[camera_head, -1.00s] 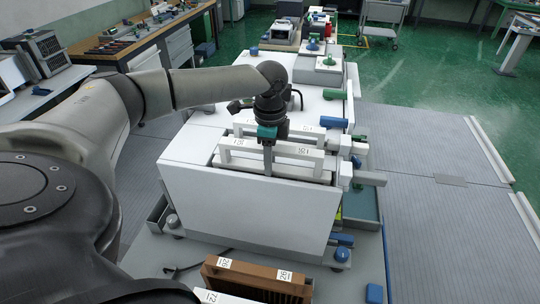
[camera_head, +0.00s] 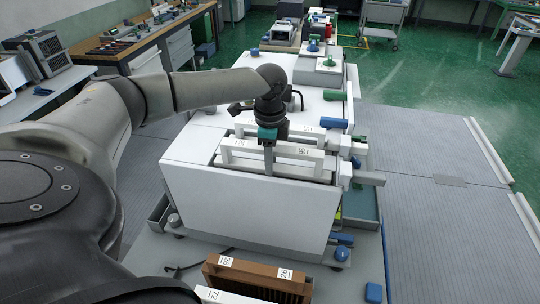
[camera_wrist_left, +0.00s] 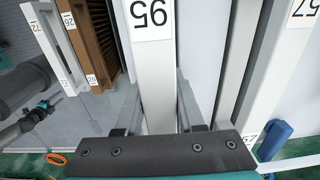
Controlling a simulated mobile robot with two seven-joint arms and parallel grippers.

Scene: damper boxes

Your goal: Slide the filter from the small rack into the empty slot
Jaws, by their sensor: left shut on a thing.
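My left gripper (camera_head: 268,165) is shut on the white bar of a filter (camera_wrist_left: 155,95), whose label reads 95 as seen in the wrist view. In the head view this filter's bar (camera_head: 275,149) lies across the near part of the open top of the white box (camera_head: 245,207). Its lower part is hidden inside the box. Another white filter bar (camera_head: 315,135) lies parallel just behind it. The small rack's body is mostly hidden at the bottom edge. There a brown filter (camera_head: 257,276) stands with a white one (camera_head: 222,296) in front. My right gripper is not in view.
Blue and white knobs and cylinders (camera_head: 334,122) stick out on the box's right side. A blue block (camera_head: 374,293) lies at the lower right of the grey base. A workbench (camera_head: 140,45) stands at the back left. Floor at the right is clear.

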